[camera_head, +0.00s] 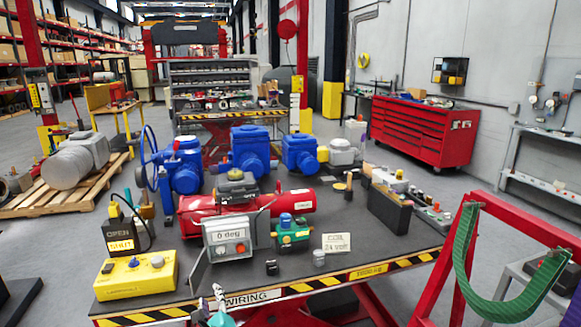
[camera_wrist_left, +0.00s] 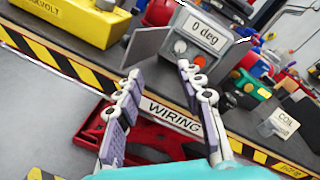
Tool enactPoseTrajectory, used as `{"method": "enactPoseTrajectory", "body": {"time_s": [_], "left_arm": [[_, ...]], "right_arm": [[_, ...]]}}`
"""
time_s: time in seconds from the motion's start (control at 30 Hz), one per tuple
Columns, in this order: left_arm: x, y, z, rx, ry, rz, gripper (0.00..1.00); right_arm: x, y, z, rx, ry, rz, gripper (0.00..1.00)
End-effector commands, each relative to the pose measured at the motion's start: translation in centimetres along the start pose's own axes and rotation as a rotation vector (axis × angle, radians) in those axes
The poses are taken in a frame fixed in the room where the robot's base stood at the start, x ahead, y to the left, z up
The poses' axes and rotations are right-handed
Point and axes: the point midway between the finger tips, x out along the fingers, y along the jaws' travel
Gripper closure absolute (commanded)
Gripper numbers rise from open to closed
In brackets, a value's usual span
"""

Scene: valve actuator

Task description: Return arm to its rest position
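My left gripper (camera_head: 210,299) shows at the bottom edge of the head view, in front of the table's striped front edge. In the left wrist view its two purple-grey fingers (camera_wrist_left: 159,72) stand apart with nothing between them, so it is open and empty. Beyond the fingers is the grey valve actuator box (camera_head: 229,238) with a "0 deg" display and a red and a pale knob; it also shows in the left wrist view (camera_wrist_left: 203,36). The gripper looks apart from it. My right gripper is in neither view.
The dark work table has a yellow-black striped edge with a WIRING label (camera_head: 253,297). On it are a yellow box (camera_head: 135,276), a red cylinder (camera_head: 290,201), blue actuators (camera_head: 250,150) and a COIL sign (camera_head: 336,243). A red stand with a green strap (camera_head: 465,250) is at right.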

Motion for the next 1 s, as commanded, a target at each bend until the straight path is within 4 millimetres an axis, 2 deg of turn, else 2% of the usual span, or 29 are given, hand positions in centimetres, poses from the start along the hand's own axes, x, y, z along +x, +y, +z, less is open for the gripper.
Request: {"method": "enactPoseTrajectory", "body": {"time_s": [0.17, 0.27, 0.43, 0.57, 0.7, 0.8, 0.9, 1.0], "left_arm": [[-1.8, 1.3, 2.2, -0.274, 0.032, 0.099, 0.62], [-3.6, 2.4, 3.4, -0.496, 0.053, 0.186, 0.62], [-8.6, 4.9, 4.5, -0.962, 0.080, 0.389, 0.62], [-13.4, 6.6, 4.1, -1.310, 0.085, 0.566, 0.62], [-19.0, 7.7, 2.7, -1.651, 0.076, 0.769, 0.62], [-22.4, 8.1, 1.6, -1.838, 0.063, 0.899, 0.62], [-24.9, 8.1, 0.6, -1.967, 0.052, 0.998, 0.62], [-26.2, 8.1, 0.1, -2.039, 0.043, 1.056, 0.62]], "right_arm": [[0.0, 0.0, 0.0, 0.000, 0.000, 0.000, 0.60], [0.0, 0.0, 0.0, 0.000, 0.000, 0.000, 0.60], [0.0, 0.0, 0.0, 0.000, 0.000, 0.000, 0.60], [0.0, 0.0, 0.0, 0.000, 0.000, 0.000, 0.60], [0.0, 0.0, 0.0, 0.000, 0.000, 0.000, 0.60], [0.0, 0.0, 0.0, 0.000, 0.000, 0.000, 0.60], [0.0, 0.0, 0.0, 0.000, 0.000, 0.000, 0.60], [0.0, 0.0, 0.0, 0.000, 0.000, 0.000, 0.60]]}}
